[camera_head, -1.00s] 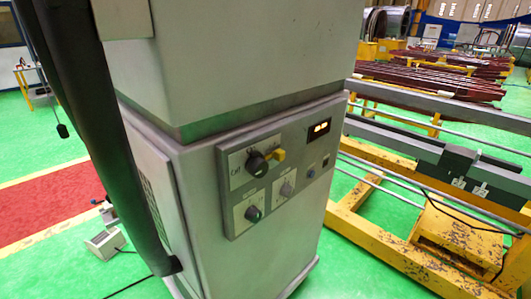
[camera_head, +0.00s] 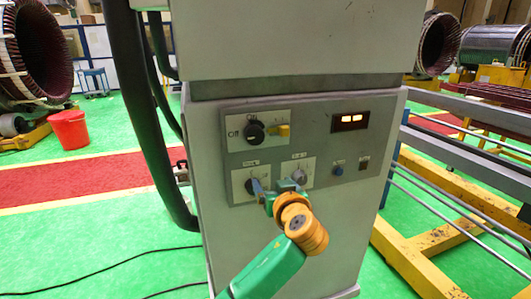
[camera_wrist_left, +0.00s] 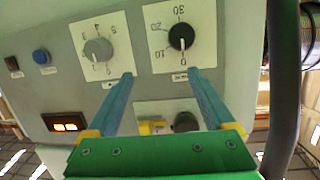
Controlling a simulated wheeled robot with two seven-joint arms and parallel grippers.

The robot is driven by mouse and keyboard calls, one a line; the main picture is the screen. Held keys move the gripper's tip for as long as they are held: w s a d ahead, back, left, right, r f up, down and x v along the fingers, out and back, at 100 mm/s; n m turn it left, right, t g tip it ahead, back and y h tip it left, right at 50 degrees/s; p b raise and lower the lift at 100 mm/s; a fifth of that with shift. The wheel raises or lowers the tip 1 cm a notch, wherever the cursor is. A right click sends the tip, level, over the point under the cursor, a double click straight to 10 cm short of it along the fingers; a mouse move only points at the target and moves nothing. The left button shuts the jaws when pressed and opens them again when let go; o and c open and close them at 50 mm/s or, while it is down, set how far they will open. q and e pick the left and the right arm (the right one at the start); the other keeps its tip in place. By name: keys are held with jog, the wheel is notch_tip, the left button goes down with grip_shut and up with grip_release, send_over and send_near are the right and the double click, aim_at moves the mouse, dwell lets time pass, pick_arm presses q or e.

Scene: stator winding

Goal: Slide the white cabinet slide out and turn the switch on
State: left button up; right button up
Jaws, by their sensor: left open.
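The white cabinet (camera_head: 310,235) stands upright in the head view, with a grey control panel (camera_head: 228,118) on its front. A black rotary switch (camera_head: 253,131) sits at the panel's upper left, with a yellow tab (camera_head: 281,131) right beside it. In the left wrist view the black switch (camera_wrist_left: 185,122) and yellow tab (camera_wrist_left: 152,127) show upside down between the fingers. My left gripper (camera_head: 276,184) is open and empty in front of the lower knobs, below the switch; its blue fingers (camera_wrist_left: 157,74) also show in the wrist view. My right gripper is not in view.
Two dial knobs, left (camera_head: 254,186) and right (camera_head: 299,176), sit low on the panel. A lit display (camera_head: 350,122) and a blue button (camera_head: 338,169) are to the right. A thick black hose (camera_head: 130,100) hangs at the cabinet's left; yellow frames (camera_head: 420,245) stand right.

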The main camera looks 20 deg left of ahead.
aim_at(257, 139)
pick_arm(q)
jog(key=s+r+n+t+y, duration=0.2)
jog(key=s+r+n+y, duration=0.15)
jog(key=r, duration=0.75)
jog(key=shift+n+h, duration=0.35)
jog(key=shift+h, duration=0.1)
jog(key=x, duration=0.2)
jog(key=p+x, duration=0.1)
jog(key=x, duration=0.1)
jog(key=p+x, duration=0.1)
jog(key=x, duration=0.2)
jog(key=shift+s+a+f, duration=0.2)
jog(key=shift+a+f, duration=0.15)
jog(key=shift+w+a+f, duration=0.15)
jog(key=shift+w, duration=0.05)
jog(key=shift+d, duration=0.2)
jog(key=shift+c, duration=1.1)
jog(key=c, duration=1.1)
jog(key=shift+c, duration=0.2)
